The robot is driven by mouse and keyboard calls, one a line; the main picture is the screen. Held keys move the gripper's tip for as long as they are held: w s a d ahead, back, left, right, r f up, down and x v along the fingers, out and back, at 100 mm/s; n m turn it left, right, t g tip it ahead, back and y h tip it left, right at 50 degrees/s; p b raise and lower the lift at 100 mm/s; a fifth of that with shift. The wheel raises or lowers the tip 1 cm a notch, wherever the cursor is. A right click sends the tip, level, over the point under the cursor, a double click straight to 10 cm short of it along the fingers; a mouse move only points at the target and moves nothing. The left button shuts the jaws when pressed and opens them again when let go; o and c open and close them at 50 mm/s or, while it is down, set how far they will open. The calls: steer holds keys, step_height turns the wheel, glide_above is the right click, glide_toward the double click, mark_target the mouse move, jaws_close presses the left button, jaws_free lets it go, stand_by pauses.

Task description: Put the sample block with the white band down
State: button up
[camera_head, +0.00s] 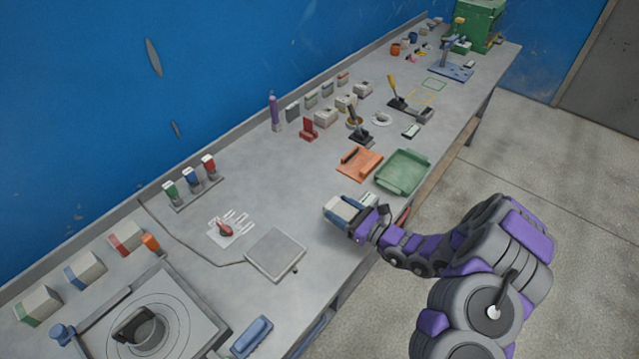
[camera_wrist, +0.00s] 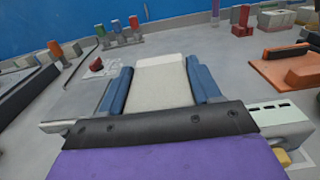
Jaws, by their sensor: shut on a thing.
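The sample block with the white band (camera_wrist: 160,87) is pale grey, with a lighter white strip across its far end in the wrist view. My gripper (camera_wrist: 157,88) is shut on it, with one blue finger pressed along each side. In the head view my gripper (camera_head: 346,212) is over the bench near its front edge, and the block (camera_head: 345,209) shows small between the fingers. Its underside is hidden, so I cannot tell whether it touches the bench.
A square grey plate (camera_head: 275,252) lies to the left on the bench (camera_head: 240,205). A green tray (camera_head: 418,175) and an orange tray (camera_head: 353,170) lie to the right. A pale slotted object (camera_wrist: 283,114) is close beside my gripper. Coloured blocks stand along the back.

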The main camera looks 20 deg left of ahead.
steer(key=x, duration=0.3)
steer(key=f+b+x, duration=0.1)
steer(key=x, duration=0.7)
steer(key=shift+s+a+f, duration=0.15)
steer(key=shift+s+a, duration=0.1)
steer(key=shift+s, duration=0.15)
steer(key=shift+w+b, duration=0.2)
steer(key=shift+b, duration=0.1)
steer(key=shift+w+d, duration=0.1)
steer(key=shift+w, duration=0.05)
steer(key=a+f, duration=0.1)
steer(key=f, duration=0.1)
steer(key=a+f+b, duration=0.1)
steer(key=shift+w+a+f, duration=0.1)
steer(key=shift+f, duration=0.25)
steer(key=shift+a, duration=0.15)
steer(key=o, duration=0.9)
steer(key=shift+d, duration=0.25)
steer(key=o, duration=0.3)
steer(key=shift+d+r, duration=0.15)
steer(key=shift+d, duration=0.2)
steer(key=shift+o, duration=0.5)
steer(key=shift+a, duration=0.15)
